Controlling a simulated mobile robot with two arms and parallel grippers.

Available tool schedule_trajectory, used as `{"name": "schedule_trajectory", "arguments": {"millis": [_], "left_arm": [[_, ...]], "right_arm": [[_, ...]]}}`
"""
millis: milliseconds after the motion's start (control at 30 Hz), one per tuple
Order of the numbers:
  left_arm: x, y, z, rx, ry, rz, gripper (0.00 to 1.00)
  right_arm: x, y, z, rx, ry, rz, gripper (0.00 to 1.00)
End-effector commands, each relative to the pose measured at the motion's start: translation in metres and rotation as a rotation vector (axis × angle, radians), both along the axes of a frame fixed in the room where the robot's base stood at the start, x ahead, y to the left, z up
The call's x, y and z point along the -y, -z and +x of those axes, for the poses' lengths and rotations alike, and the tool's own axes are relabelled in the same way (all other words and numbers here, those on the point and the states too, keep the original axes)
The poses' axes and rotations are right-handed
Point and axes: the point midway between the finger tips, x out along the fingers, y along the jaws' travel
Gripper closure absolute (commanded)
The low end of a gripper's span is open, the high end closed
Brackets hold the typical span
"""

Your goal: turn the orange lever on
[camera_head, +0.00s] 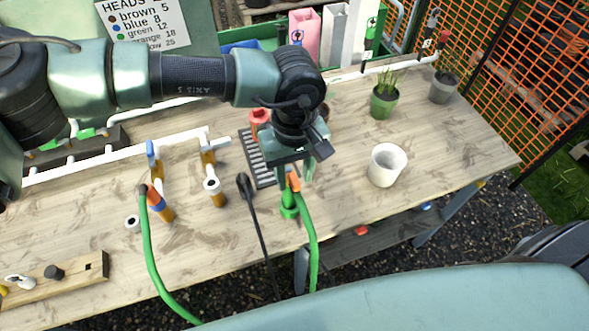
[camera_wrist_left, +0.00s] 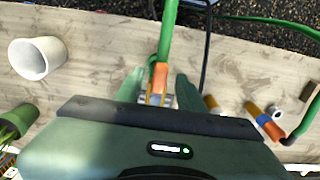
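My left gripper (camera_head: 296,176) hangs over the bench, pointing down, its two fingers apart. An orange piece (camera_head: 293,183) shows between and just below the fingers, by the green hose fitting (camera_head: 288,206). In the left wrist view, the orange piece (camera_wrist_left: 158,78) lies between the spread fingers of the left gripper (camera_wrist_left: 160,88), with small gaps on both sides. I cannot tell whether it is the lever or a hose end; the gripper hides the valve there. My right gripper is not in view.
A green hose (camera_head: 151,255) and a black cable (camera_head: 258,230) cross the bench. A white pot (camera_head: 386,165) stands to the right, with clear bench (camera_head: 440,150) beyond.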

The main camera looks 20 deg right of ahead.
Motion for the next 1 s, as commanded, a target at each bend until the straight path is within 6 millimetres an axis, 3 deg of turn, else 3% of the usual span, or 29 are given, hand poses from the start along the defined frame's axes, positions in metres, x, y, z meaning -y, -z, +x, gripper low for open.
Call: {"name": "schedule_trajectory", "arguments": {"millis": [233, 367, 667, 1000], "left_arm": [[0.0, 0.001, 0.0, 0.0, -0.001, -0.001, 0.65], [0.0, 0.001, 0.0, -0.001, -0.001, -0.001, 1.0], [0.001, 0.002, 0.0, -0.001, -0.015, -0.001, 1.0], [0.007, 0.009, 0.001, 0.001, -0.177, -0.005, 1.0]], "right_arm": [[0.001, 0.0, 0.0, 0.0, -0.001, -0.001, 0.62], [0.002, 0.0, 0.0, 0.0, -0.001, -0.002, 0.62], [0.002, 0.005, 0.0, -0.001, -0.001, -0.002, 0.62], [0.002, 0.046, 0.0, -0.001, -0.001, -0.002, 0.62]]}}
